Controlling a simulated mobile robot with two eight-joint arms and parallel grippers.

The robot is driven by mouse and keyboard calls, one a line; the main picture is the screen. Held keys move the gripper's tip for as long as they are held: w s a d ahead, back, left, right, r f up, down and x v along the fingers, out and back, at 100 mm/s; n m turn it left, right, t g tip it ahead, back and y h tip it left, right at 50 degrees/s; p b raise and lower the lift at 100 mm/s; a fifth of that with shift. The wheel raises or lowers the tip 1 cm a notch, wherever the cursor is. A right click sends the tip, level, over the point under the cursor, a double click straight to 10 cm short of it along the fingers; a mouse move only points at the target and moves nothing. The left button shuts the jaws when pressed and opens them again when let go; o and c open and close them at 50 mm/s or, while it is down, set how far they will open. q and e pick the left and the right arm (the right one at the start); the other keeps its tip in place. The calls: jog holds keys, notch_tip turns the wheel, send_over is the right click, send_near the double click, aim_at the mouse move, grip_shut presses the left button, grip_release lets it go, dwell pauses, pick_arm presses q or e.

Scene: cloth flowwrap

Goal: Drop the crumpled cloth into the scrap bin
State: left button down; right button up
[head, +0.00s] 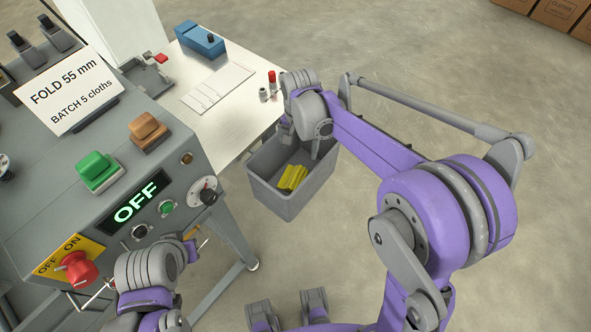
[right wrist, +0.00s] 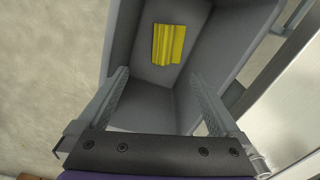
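The yellow crumpled cloth (head: 292,178) lies inside the grey scrap bin (head: 262,186), which stands on the floor beside the white table. In the right wrist view the cloth (right wrist: 168,44) rests on the bin's bottom, with the bin wall (right wrist: 232,45) around it. My right gripper (right wrist: 158,92) is over the bin, its two fingers spread apart with nothing between them. In the head view the right arm's wrist reaches over the bin's far side. My left arm is at the lower left by the machine's front, and its fingertips are not clear.
The grey machine (head: 190,158) with an OFF display, a red knob (head: 77,268) and green (head: 96,170) and orange buttons stands at left. The white table (head: 240,120) holds a blue device (head: 200,40), a paper sheet (head: 217,88) and small red-topped items. Open floor lies to the right.

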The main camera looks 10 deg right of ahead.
pick_arm(q)
jog(key=shift+w+r+p, duration=0.1)
jog(key=shift+r+p, duration=0.3)
pick_arm(e)
notch_tip(320, 180, up, 11)
jog(key=shift+f, duration=0.1)
dwell(0.3)
pick_arm(q)
jog(key=shift+w+r+p, duration=0.15)
jog(key=shift+r+p, duration=0.4)
jog(key=shift+r, duration=0.2)
jog(key=shift+w+r+p, duration=0.15)
jog(key=shift+r+p, duration=0.25)
jog(key=shift+r, duration=0.1)
pick_arm(e)
jog(key=s+d+f+n+t, duration=0.2)
jog(key=s+n, duration=0.1)
jog(key=s, duration=0.7)
jog(key=s+d+f+n+t, duration=0.2)
jog(key=s+d+n+t, duration=0.1)
jog(key=s, duration=0.8)
jog(key=shift+d+f+n, duration=0.15)
jog(key=shift+f+n, duration=0.2)
jog(key=shift+n, duration=0.35)
